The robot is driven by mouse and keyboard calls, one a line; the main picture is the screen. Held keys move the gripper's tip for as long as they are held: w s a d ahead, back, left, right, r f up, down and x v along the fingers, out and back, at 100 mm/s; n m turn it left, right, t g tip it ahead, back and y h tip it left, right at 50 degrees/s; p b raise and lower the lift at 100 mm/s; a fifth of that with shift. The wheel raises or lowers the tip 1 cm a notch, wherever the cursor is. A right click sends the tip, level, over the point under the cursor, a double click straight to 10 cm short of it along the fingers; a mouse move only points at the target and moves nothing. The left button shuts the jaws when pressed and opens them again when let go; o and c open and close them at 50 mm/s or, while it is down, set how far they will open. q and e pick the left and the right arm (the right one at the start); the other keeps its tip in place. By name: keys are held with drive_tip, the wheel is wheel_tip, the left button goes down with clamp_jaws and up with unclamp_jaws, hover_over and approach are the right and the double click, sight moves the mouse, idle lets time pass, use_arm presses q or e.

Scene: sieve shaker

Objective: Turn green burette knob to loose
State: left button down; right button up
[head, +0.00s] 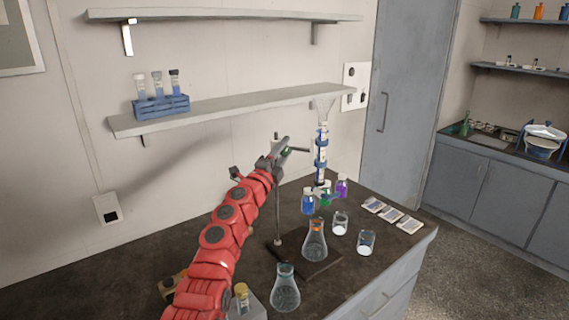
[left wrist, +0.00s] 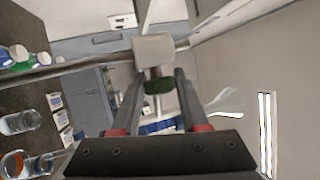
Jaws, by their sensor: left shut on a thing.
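The green burette knob (left wrist: 158,86) sits under a pale clamp block (left wrist: 153,48) on a metal rod in the left wrist view. It shows as a small green spot (head: 287,150) in the head view. My left gripper (left wrist: 159,92) has its two fingers on either side of the knob and is shut on it. In the head view my left gripper (head: 274,158) is at the top of the stand rod (head: 279,212). My right gripper is not in view.
On the dark bench are an orange-tinted conical flask (head: 315,243) on the stand base, another flask (head: 285,290), two beakers (head: 340,224) (head: 366,243), and blue, green and purple bottles (head: 308,203). A wall shelf (head: 230,108) with a blue tube rack (head: 161,106) is above left.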

use_arm(q)
drive_tip(key=shift+c, duration=2.2)
unclamp_jaws()
drive_tip(key=shift+f, duration=0.1)
drive_tip(key=shift+s+a+f+p, duration=0.1)
drive_tip(key=shift+s+a+p, duration=0.05)
drive_tip(key=shift+p, duration=0.3)
drive_tip(key=p+v, duration=0.6)
drive_tip(key=v, duration=1.1)
